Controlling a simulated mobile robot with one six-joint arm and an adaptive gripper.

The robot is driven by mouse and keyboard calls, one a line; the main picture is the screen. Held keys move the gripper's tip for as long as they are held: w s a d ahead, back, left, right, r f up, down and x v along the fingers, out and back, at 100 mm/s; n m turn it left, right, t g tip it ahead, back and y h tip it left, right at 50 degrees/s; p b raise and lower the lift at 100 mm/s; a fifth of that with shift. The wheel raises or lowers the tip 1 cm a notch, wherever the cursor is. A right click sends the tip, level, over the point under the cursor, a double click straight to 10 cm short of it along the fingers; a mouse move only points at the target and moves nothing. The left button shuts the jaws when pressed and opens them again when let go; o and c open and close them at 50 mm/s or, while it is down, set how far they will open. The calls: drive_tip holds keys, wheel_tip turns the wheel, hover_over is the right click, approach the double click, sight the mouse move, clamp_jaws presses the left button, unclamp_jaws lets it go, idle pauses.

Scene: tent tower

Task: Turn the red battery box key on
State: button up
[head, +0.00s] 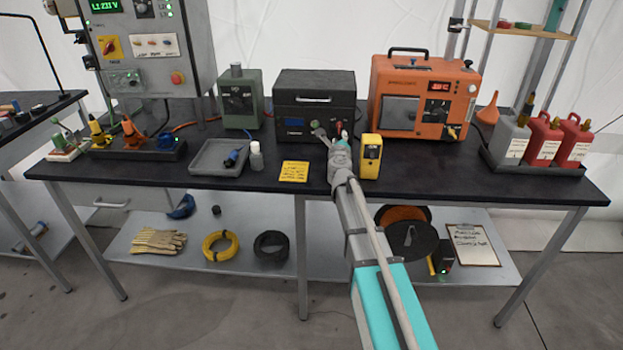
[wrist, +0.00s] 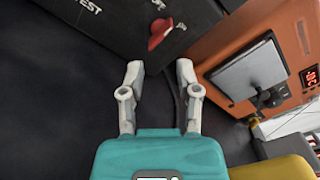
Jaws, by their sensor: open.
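The battery box (head: 313,86) is a black case with a front handle and a white label, at the back middle of the table. Its front face also shows in the wrist view (wrist: 100,35). The red key (wrist: 160,33) sits on that face, near its right end, with small white marks beside it. My gripper (wrist: 160,75) is open and empty, its two fingers apart on either side of the line to the key. The key lies ahead of the fingertips, apart from them.
An orange unit (head: 421,85) stands right of the box, and a yellow device (head: 370,157) stands close right of my gripper. A yellow note (head: 293,171) and a grey tray (head: 207,171) lie left. A green unit (head: 241,105) is left of the box.

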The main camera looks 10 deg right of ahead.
drive_tip(key=s, duration=0.2)
drive_tip(key=s+a, duration=0.1)
drive_tip(key=s, duration=0.4)
drive_tip(key=shift+a, duration=0.15)
drive_tip(key=shift+w+a+r+n+y+p, duration=0.1)
drive_tip(key=shift+a+r+n+y+p, duration=0.2)
drive_tip(key=shift+r+n+p, duration=0.25)
drive_tip(key=shift+a+r+n+y, duration=0.1)
drive_tip(key=shift+a+n+y, duration=0.25)
drive_tip(key=shift+n+y, duration=0.2)
drive_tip(key=s+a+n+g+y+p, duration=0.1)
drive_tip(key=s+a+n+y+p, duration=0.1)
drive_tip(key=n, duration=0.3)
drive_tip(key=s+a+n+g+y+p, duration=0.2)
drive_tip(key=s+a+n+y, duration=0.1)
drive_tip(key=n, duration=0.2)
drive_tip(key=s+a+r+n+g+y+p, duration=0.1)
drive_tip(key=s+a+n+y+p, duration=0.1)
drive_tip(key=n, duration=0.3)
drive_tip(key=shift+s+a+g+y+p, duration=0.35)
drive_tip(key=shift+a+g+y+p, duration=0.1)
drive_tip(key=shift+a, duration=0.3)
drive_tip(key=s+f+n+g+p, duration=0.2)
drive_tip(key=s+n+g, duration=0.2)
drive_tip(key=s+n, duration=0.1)
drive_tip(key=shift+s+a+f+p, duration=0.15)
drive_tip(key=shift+s+f+p, duration=0.2)
drive_tip(key=shift+s+p, duration=0.05)
